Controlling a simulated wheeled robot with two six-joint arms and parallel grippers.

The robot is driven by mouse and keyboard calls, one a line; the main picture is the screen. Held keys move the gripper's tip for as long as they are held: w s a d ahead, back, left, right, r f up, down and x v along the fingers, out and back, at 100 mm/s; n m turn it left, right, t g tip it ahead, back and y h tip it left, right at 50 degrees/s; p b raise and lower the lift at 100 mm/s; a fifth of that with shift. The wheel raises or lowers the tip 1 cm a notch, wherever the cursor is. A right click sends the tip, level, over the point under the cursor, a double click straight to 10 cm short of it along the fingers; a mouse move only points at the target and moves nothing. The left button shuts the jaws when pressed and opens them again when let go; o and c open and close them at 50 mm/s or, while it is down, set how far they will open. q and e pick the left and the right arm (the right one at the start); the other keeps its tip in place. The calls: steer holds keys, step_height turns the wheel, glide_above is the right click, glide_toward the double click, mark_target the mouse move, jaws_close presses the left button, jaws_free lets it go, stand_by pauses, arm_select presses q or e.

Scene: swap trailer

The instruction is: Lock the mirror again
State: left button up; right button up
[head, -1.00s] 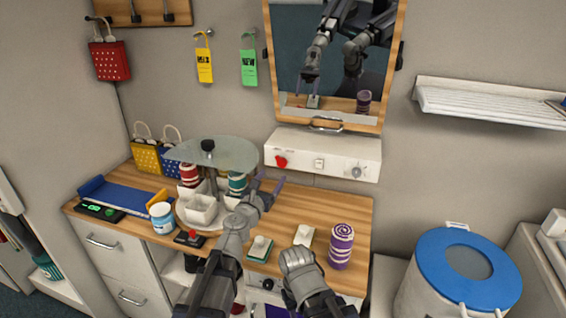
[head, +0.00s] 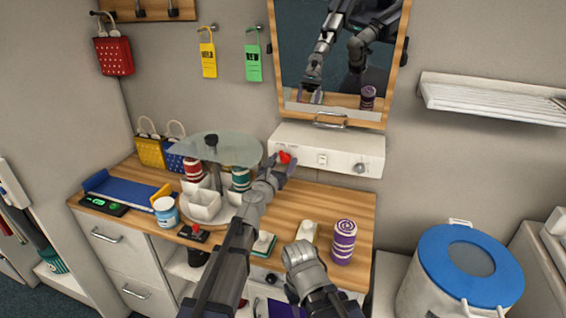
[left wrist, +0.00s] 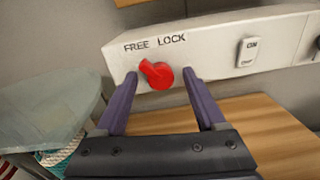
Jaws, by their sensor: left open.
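The mirror (head: 338,60) in its wooden frame hangs on the wall above a white control box (head: 325,148). A red knob (head: 285,157) sits at the box's left end. In the left wrist view the knob (left wrist: 158,75) is under the words FREE and LOCK, and its pointer tilts up-left toward FREE. My left gripper (head: 279,172) is open, with its purple fingers (left wrist: 163,98) just in front of and below the knob, one to either side; I cannot tell if they touch it. My right gripper (head: 305,256) is low over the counter front; its jaws are unclear.
A white switch (head: 322,160) and a grey knob (head: 360,168) are further right on the box. A round glass-topped carousel (head: 218,149) stands close to my left arm. A purple striped roll (head: 343,242) stands on the wooden counter (head: 300,205).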

arm_select(q)
jaws_close()
stand_by(0.5)
steer(key=m, duration=0.7)
steer(key=shift+d+m+p, duration=0.1)
steer(key=shift+m+p, duration=0.3)
steer(key=m, duration=0.4)
steer(key=shift+y, duration=0.3)
steer(key=shift+d+m, duration=0.1)
steer(key=shift+m, duration=1.7)
